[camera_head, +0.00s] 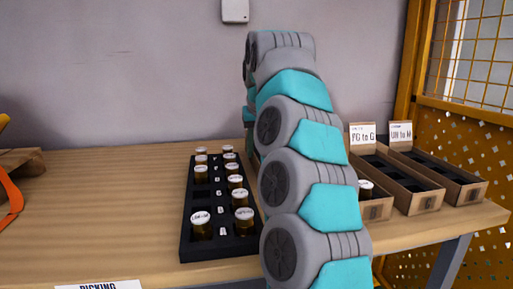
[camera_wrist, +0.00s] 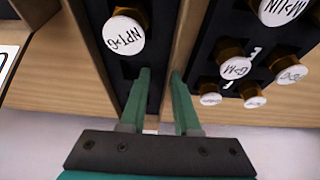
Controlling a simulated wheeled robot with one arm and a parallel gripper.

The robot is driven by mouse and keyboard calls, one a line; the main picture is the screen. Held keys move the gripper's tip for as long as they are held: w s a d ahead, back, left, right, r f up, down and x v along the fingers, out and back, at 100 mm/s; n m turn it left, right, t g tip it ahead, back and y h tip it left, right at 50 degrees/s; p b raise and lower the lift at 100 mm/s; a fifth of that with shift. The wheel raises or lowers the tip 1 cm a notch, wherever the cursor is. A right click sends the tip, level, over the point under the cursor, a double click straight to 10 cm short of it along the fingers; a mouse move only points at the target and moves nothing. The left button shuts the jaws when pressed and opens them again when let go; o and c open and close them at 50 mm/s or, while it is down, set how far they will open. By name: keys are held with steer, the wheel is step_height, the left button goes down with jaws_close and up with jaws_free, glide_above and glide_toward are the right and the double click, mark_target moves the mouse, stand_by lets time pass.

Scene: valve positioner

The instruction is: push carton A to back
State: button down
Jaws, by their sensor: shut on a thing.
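A jar marked NPT>G (camera_wrist: 124,32) sits in that carton. The head view hides my gripper behind my arm. I see no letter A on any carton.
A second carton (camera_head: 421,198) with a black insert stands to the right, near the table's right end. A black tray (camera_head: 222,245) with several white-capped jars lies left of my arm. A yellow frame (camera_head: 410,60) stands behind right.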

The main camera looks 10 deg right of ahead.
steer(key=shift+w, duration=0.3)
steer(key=c, duration=0.5)
jaws_free()
steer(key=shift+c, duration=0.2)
